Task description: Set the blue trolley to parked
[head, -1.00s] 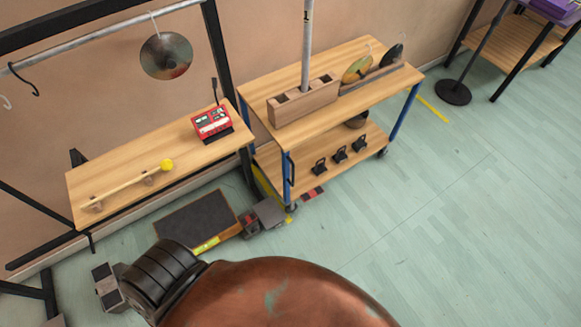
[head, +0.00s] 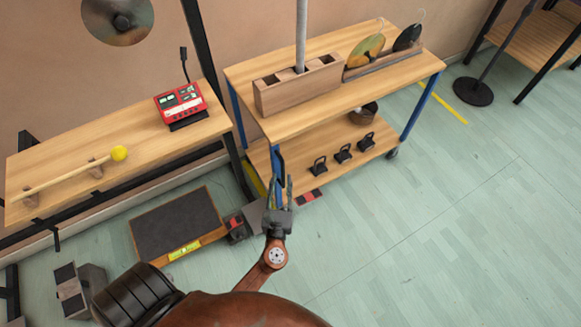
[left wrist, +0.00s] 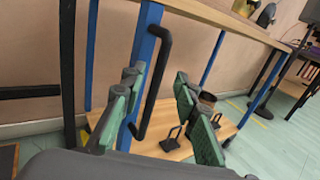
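The blue trolley (head: 347,93) has wooden shelves and blue legs. It stands near the wall in the head view. Its black handle (left wrist: 162,75) is on a blue leg in the left wrist view. My left gripper (head: 282,188) is at the trolley's near-left corner leg. In the left wrist view its green-padded fingers (left wrist: 155,110) are apart, with the lower handle between them in the picture. I cannot tell whether they touch it. The near-left wheel is hidden behind the gripper. My right gripper is not in view.
Yellow tape (head: 443,103) marks the floor beyond the trolley. A round-based stand (head: 473,91) is at right.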

